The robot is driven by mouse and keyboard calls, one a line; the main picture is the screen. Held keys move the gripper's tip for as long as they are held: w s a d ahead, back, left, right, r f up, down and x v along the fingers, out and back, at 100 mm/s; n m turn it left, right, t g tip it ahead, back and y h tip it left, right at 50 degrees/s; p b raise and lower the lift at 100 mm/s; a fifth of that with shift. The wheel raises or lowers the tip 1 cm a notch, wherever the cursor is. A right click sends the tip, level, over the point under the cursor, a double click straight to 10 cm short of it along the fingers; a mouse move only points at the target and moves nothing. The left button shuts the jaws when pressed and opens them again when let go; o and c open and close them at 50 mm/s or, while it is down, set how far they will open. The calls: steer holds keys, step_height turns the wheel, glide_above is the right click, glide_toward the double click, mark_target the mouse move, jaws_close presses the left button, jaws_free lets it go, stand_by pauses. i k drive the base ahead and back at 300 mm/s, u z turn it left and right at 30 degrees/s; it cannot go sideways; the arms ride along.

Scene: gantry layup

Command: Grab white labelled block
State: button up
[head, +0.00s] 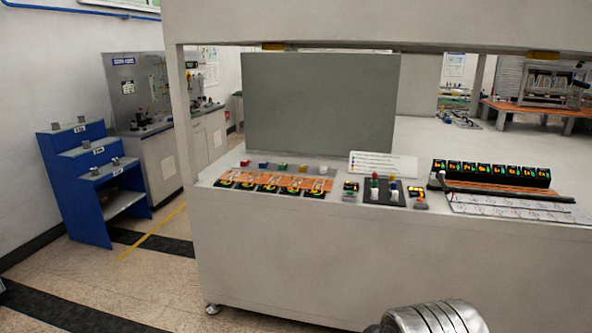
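I cannot make out for certain which thing is the white labelled block. A white plate with small print (383,164) stands on the bench at the centre. A rounded grey metal part at the bottom edge looks like a link of my arm. My gripper's fingers are not in view.
A large pale bench (300,255) with an overhead frame fills the centre and right. Its front edge carries coloured buttons, orange-and-black modules and a row of black displays (490,172). Open floor (150,275) lies between bench and blue stand. A grey cabinet (165,160) stands behind.

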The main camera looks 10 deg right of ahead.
mark_target(323, 170)
steer(key=u, duration=0.5)
steer(key=i, duration=0.65)
steer(key=u, duration=0.35)
steer(key=i, duration=1.85)
steer(key=z, duration=0.7)
steer(key=i, duration=0.55)
steer(key=z, duration=0.35)
